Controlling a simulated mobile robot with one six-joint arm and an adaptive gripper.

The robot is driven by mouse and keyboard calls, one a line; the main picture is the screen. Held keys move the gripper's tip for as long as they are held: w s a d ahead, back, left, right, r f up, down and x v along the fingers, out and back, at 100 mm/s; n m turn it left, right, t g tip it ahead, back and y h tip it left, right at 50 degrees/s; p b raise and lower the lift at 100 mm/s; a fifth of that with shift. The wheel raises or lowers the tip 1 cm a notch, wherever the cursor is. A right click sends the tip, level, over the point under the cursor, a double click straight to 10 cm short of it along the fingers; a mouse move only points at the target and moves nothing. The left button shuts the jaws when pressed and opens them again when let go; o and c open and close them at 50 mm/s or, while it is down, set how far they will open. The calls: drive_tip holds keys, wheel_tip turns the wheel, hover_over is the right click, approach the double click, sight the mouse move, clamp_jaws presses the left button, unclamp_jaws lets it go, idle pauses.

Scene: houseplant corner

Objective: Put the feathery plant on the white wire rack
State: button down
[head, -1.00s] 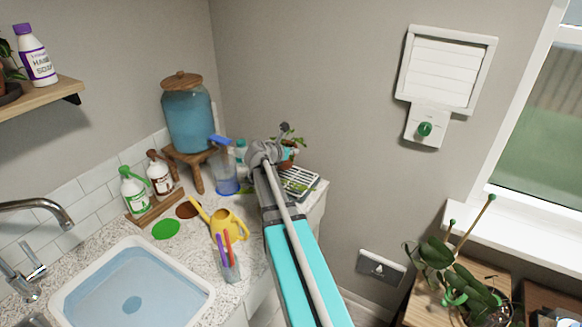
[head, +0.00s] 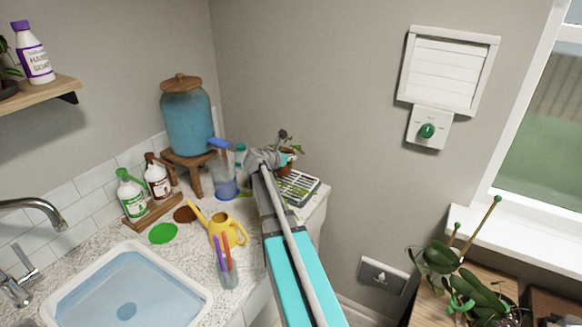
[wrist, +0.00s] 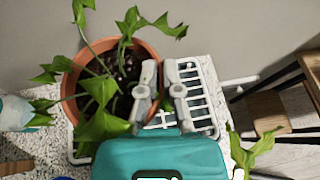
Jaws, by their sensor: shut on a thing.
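The plant has broad, pointed, lobed green leaves in a terracotta pot (wrist: 72,82); in the head view the pot (head: 288,163) shows partly behind my gripper. My gripper (wrist: 161,88) is shut on the pot's right rim, one finger over the dark soil and the other outside. In the head view my gripper (head: 270,158) reaches to the back right end of the counter. The white wire rack (wrist: 196,95) lies below and right of the pot in the wrist view; it also shows in the head view (head: 296,186). The pot overlaps its far part; I cannot tell whether they touch.
A wall meets the counter behind the rack. The counter ends just right of the rack.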

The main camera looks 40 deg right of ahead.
sight(288, 165)
drive_tip(key=shift+w+f+b, duration=0.15)
drive_tip(key=shift+f+b, duration=1.3)
drive_tip(key=shift+f, duration=0.2)
drive_tip(key=c, duration=0.8)
unclamp_jaws()
drive_tip(key=shift+s+a+r+p, duration=0.2)
drive_tip(key=shift+a+r+p, duration=0.1)
drive_tip(key=shift+a, duration=0.1)
drive_tip(key=p+v, duration=0.4)
drive_tip(key=v, duration=0.7)
